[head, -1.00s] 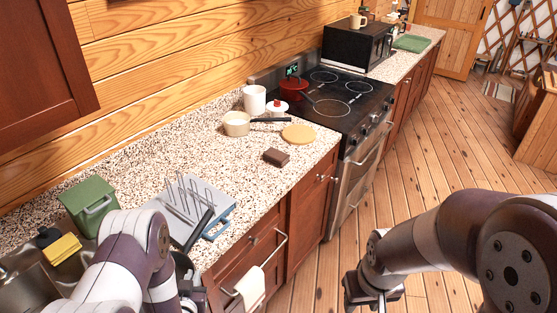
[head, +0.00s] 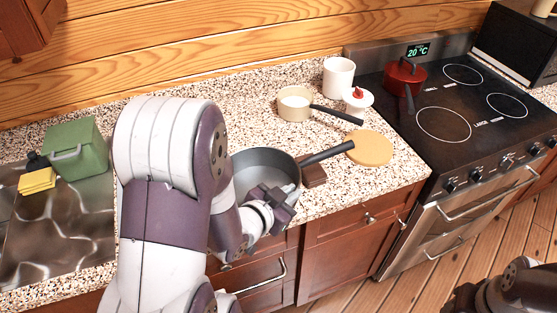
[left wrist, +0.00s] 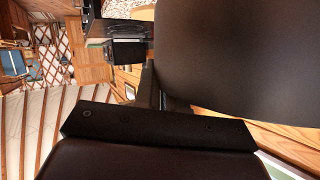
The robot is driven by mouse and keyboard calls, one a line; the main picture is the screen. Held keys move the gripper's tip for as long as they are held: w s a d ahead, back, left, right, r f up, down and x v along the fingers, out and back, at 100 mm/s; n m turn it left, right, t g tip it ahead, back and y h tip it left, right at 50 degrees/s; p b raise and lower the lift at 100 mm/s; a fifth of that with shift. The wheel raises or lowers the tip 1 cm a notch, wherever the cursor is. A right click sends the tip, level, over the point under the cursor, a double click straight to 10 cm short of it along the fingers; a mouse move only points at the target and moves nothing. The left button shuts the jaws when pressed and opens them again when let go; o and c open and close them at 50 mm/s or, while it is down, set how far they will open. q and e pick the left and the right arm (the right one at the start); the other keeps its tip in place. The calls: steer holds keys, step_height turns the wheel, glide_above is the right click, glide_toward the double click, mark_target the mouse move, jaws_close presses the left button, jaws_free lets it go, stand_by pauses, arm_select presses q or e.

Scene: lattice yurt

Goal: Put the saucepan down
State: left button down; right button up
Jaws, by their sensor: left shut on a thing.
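The dark grey saucepan (head: 262,162) is upright at the counter's front edge, with its dark handle pointing right and slightly back. My left gripper (head: 275,203) is shut on its near rim. My arm hides part of its left side, and I cannot tell whether its base touches the counter. In the left wrist view the saucepan (left wrist: 235,55) is a large dark shape close to the gripper. The speckled counter (head: 235,115) lies below and behind it. My right gripper is out of view, with only its arm at the lower right.
A brown block (head: 314,174) sits beside the saucepan, under its handle. A red pot (head: 404,77) stands on the stove (head: 445,125).

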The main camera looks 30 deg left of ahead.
mark_target(278, 178)
arm_select(q)
steer(key=w+a+f, duration=0.1)
steer(key=a, duration=0.1)
steer(key=w+a+f, duration=0.2)
steer(key=shift+w+a+f, duration=0.2)
steer(key=shift+a+f, duration=0.05)
steer(key=w+a+f, duration=0.2)
steer(key=w, duration=0.1)
steer(key=w+a+f+p, duration=0.1)
steer(key=shift+w, duration=0.15)
steer(key=f, duration=0.2)
steer(key=shift+s+d+f, duration=0.15)
steer(key=shift+s+f, duration=0.05)
steer(key=shift+f, duration=0.1)
steer(key=shift+s+f, duration=0.1)
steer(key=shift+f, duration=0.3)
steer(key=shift+w+f, duration=0.25)
steer(key=shift+f, duration=0.1)
steer(key=c, duration=1.2)
jaws_free()
steer(key=shift+s, duration=0.15)
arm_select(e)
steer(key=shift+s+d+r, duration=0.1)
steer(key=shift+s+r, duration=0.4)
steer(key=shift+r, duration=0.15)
